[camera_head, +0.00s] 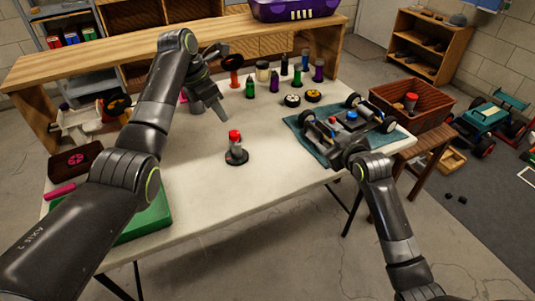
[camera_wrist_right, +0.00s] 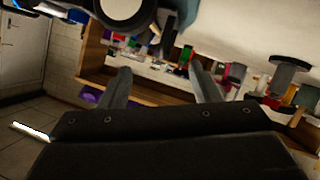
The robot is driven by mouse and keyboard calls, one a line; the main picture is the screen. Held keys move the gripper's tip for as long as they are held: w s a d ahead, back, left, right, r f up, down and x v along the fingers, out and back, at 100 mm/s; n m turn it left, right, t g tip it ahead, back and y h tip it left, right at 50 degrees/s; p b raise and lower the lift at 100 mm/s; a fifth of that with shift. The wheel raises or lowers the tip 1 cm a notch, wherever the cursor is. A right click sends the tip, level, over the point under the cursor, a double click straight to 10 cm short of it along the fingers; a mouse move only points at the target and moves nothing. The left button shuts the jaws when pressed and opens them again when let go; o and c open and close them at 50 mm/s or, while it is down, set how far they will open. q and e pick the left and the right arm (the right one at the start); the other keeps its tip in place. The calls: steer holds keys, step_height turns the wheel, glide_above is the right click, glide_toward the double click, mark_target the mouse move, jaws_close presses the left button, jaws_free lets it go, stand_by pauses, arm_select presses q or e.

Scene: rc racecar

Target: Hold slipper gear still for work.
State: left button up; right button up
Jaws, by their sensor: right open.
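The RC car chassis (camera_head: 347,122) sits on a teal cloth (camera_head: 310,138) at the table's right side, with black wheels and red and blue parts on top. I cannot pick out the slipper gear; it is too small or hidden. My right gripper (camera_head: 335,145) is at the car's near left side, its fingers hard to see there. In the right wrist view my right gripper (camera_wrist_right: 160,88) has its fingers apart with nothing held between them. A black and white wheel (camera_wrist_right: 122,8) shows just above. My left gripper (camera_head: 222,84) is over the table's back left, fingers apart and apparently empty.
A red-capped bottle (camera_head: 235,148) stands on a dark base mid-table. Several bottles and two small wheels (camera_head: 302,98) stand towards the back. A green box (camera_head: 150,218) lies at the left front, partly behind my left arm. A brown crate (camera_head: 425,95) stands right. The front middle is clear.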

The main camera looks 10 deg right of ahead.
mark_target(232, 143)
steer(key=s+a+r+g+y, duration=0.1)
steer(key=s+a+y, duration=0.15)
steer(key=a, duration=0.75)
steer(key=s+a+g+y, duration=0.1)
steer(key=a+y, duration=0.3)
steer(key=a, duration=0.5)
steer(key=shift+n+g, duration=0.3)
steer(key=shift+n, duration=0.1)
steer(key=x, duration=1.7)
steer(key=c, duration=1.1)
